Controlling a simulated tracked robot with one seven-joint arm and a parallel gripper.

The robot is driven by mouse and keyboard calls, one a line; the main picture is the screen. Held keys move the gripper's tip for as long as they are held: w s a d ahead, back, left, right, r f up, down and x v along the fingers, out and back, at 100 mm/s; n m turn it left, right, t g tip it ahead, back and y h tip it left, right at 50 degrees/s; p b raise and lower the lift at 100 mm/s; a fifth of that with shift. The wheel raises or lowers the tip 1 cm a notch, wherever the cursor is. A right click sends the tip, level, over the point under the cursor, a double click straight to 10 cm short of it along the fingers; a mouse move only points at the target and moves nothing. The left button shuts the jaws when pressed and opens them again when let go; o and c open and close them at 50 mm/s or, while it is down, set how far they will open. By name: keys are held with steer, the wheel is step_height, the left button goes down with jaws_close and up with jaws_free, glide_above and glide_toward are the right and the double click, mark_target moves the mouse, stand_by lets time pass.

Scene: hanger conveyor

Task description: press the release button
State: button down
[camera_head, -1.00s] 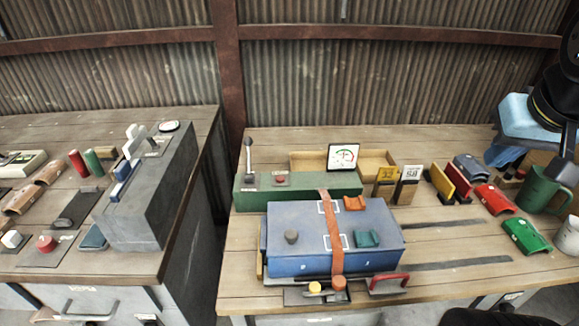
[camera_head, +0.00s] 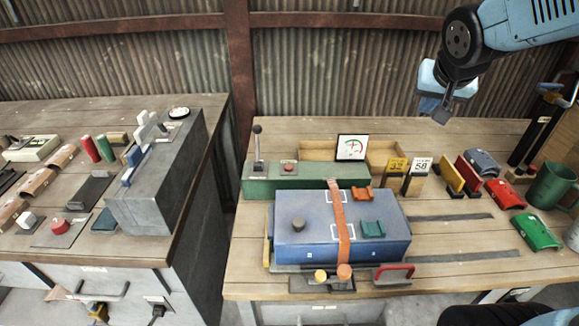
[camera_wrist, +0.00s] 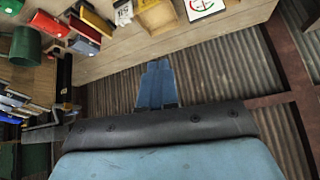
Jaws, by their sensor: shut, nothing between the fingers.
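Several buttons are in view, and I cannot read which one is the release button. A red button (camera_head: 288,168) sits on top of the green box (camera_head: 330,186), right of a black-knobbed lever (camera_head: 258,150). A yellow button (camera_head: 320,275) and an orange button (camera_head: 344,271) stand on a dark plate at the front of the blue case (camera_head: 320,250). Another red button (camera_head: 59,226) is on the left bench. My gripper (camera_head: 441,112) is shut and empty, above the back right of the bench, well apart from all of them. Its blue fingers (camera_wrist: 157,85) show together in the wrist view.
An orange strap (camera_head: 340,215) crosses the blue case. A gauge (camera_head: 352,147) and number signs (camera_head: 421,165) stand at the back. Red and green curved pieces and a green mug (camera_head: 552,186) fill the right side. A gap separates the two benches. Corrugated wall stands behind.

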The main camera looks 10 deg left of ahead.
steer(key=w+a+f+y, duration=0.2)
steer(key=w+a+f, duration=0.3)
steer(key=a, duration=0.4)
steer(key=n+g+y, duration=0.1)
steer(key=y, duration=0.4)
glide_above(291, 168)
step_height(291, 168, down, 12)
steer(key=shift+r, duration=0.2)
steer(key=shift+w+f, duration=0.1)
steer(key=shift+f, duration=4.3)
steer(key=shift+f, duration=0.8)
steer(key=shift+r, duration=0.9)
